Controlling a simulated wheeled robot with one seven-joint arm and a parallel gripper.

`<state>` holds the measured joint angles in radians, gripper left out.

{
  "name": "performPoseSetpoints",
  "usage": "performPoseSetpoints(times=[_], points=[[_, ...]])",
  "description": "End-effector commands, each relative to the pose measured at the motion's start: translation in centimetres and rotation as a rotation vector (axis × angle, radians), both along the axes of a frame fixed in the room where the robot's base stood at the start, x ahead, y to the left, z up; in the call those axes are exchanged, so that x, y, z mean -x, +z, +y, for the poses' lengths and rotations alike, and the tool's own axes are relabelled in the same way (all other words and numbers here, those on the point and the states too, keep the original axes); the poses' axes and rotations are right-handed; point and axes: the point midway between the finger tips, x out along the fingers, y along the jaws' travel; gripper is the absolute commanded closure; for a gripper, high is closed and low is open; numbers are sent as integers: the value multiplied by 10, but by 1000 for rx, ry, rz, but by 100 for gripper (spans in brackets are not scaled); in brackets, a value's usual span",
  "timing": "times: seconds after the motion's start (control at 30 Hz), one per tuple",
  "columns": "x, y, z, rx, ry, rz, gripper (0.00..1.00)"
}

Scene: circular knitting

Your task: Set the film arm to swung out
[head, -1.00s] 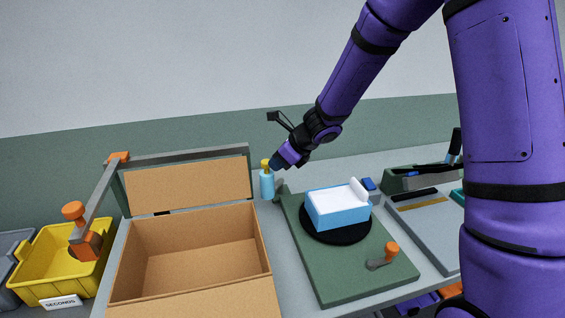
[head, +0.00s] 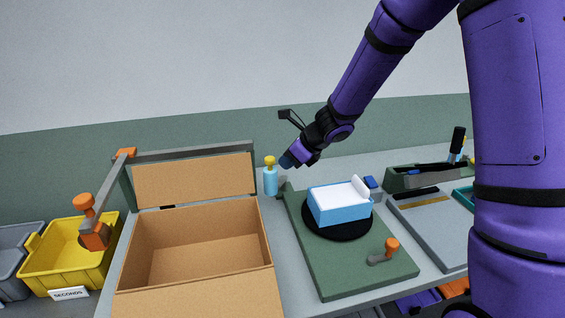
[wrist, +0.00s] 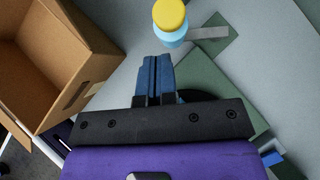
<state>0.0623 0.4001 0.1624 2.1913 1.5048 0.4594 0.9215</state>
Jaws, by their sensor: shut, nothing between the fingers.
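The film arm shows as a short grey bar (wrist: 209,33) at the corner of a green board. At its outer end stands a light-blue upright cylinder with a yellow knob (wrist: 170,15). In the head view the cylinder (head: 270,181) stands off the board's back left corner, out over the grey table. The green board (head: 330,275) carries a black turntable (head: 322,228) with a blue and white block (head: 338,207). My gripper (head: 287,161) is shut and empty, just right of the yellow knob with a small gap. In the wrist view its fingertips (wrist: 158,62) point towards the cylinder.
An open cardboard box (head: 200,245) stands left of the board, with a grey bar frame (head: 195,153) behind it. An orange-knobbed crank (head: 390,246) is at the board's front. A yellow bin (head: 70,265) is far left. A tool tray (head: 430,178) is at right.

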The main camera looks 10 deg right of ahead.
Motion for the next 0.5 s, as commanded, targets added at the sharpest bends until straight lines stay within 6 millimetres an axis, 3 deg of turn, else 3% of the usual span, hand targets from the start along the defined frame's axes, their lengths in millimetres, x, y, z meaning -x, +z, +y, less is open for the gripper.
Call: performPoseSetpoints(times=[0.5], points=[[35, 52, -38, 3, -3, -2, 100]])
